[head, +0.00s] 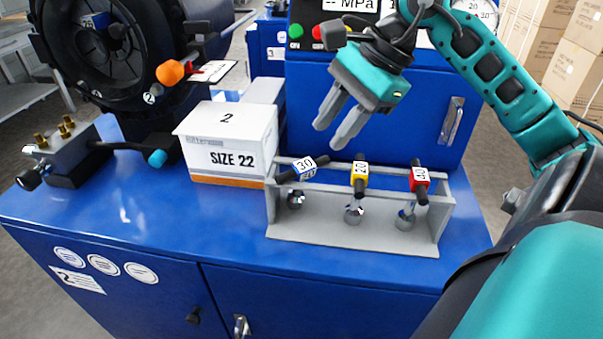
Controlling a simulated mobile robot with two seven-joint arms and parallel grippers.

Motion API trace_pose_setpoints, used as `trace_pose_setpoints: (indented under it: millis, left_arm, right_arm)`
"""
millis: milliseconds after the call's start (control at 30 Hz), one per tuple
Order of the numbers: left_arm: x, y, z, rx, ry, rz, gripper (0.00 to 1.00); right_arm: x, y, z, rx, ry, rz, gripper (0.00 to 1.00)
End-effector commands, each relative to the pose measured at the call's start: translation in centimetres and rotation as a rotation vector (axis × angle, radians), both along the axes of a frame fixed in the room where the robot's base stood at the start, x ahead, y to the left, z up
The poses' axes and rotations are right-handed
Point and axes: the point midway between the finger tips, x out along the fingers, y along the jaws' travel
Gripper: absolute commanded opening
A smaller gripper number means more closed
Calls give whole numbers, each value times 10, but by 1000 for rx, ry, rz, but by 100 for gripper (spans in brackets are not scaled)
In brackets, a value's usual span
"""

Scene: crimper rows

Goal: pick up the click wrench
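Three short-handled tools stand in a grey rack (340,230) on the blue bench, and I cannot tell which is the click wrench. Each has a dark cross handle on top and a round metal end low in the rack. My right gripper (336,128) is above and behind the rack, over the gap between the blue and yellow tools. Its two grey fingers are apart, empty, and touch nothing. My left gripper is not in view.
A white box marked SIZE 22 (232,158) stands just left of the rack. A blue cabinet (400,110) with buttons and a gauge rises behind it. A large black ring machine (100,50), an orange knob (170,72) and a brass-fitted block (65,150) are at left.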

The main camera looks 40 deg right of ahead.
Motion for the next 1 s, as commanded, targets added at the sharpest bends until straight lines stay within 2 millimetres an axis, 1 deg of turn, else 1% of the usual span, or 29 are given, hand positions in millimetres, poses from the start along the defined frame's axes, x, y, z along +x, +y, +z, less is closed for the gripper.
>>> trace_pose_setpoints:
  millis: [33, 100, 267, 467, 500, 600, 700, 900, 1000]
  left_arm:
    - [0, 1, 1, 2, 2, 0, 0]
    - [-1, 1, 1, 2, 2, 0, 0]
    - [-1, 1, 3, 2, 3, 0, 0]
    - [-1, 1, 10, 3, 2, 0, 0]
    - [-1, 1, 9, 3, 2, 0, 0]
    - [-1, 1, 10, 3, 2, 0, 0]
    - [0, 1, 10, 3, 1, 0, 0]
    - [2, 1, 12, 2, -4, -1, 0]
    - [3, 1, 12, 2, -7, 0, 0]
  right_arm:
    - [2, 3, -6, 2, 2, 0, 34]
    - [4, 5, -12, 1, 1, 0, 34]
    - [8, 9, -20, 1, 1, 0, 34]
    - [17, 20, -42, 3, 2, 1, 34]
    - [19, 22, -47, 4, 0, 0, 34]
    - [23, 25, -56, 3, 0, 0, 34]
    - [24, 26, -60, 2, -2, 0, 34]
    - [24, 26, -61, 1, -2, 0, 34]
    - [24, 26, -61, 1, -2, 0, 24]
